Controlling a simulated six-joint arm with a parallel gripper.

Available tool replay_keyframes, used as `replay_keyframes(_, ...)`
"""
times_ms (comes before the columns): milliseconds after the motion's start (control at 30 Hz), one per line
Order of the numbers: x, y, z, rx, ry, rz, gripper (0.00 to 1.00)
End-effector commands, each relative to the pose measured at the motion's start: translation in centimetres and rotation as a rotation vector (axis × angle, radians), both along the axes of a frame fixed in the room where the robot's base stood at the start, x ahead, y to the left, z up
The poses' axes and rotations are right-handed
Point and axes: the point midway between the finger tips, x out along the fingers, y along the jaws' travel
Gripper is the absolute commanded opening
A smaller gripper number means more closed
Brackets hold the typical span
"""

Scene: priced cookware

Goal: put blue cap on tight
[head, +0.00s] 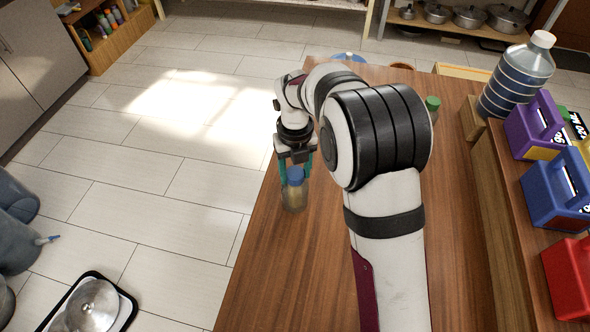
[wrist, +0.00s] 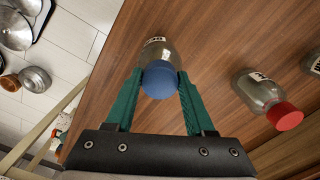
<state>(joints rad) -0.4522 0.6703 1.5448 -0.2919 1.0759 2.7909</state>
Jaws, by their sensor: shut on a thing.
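The blue cap (head: 296,175) sits on top of a clear bottle (head: 294,198) that stands upright near the left edge of the wooden table. In the wrist view, the blue cap (wrist: 160,79) covers the mouth of the bottle (wrist: 160,50), which has a pale label. My gripper (head: 296,172) points down at the bottle's top. Its green fingers (wrist: 159,92) are shut on the blue cap, one on each side. How tightly the cap is seated cannot be told.
A bottle with a red cap (wrist: 285,116) stands to the right in the wrist view. A green-capped bottle (head: 432,105) is partly behind my arm. A large water jug (head: 517,75) and colored boxes (head: 556,190) line the right. The table's front is clear.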

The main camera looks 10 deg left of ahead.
Motion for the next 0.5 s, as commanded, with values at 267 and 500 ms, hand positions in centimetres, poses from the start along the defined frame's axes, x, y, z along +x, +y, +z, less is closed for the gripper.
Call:
replay_keyframes(267, -0.41, -0.12, -0.56, -0.006, 0.015, -0.079, 0.58)
replay_keyframes(500, -0.28, -0.08, -0.38, -0.004, 0.01, -0.077, 0.89)
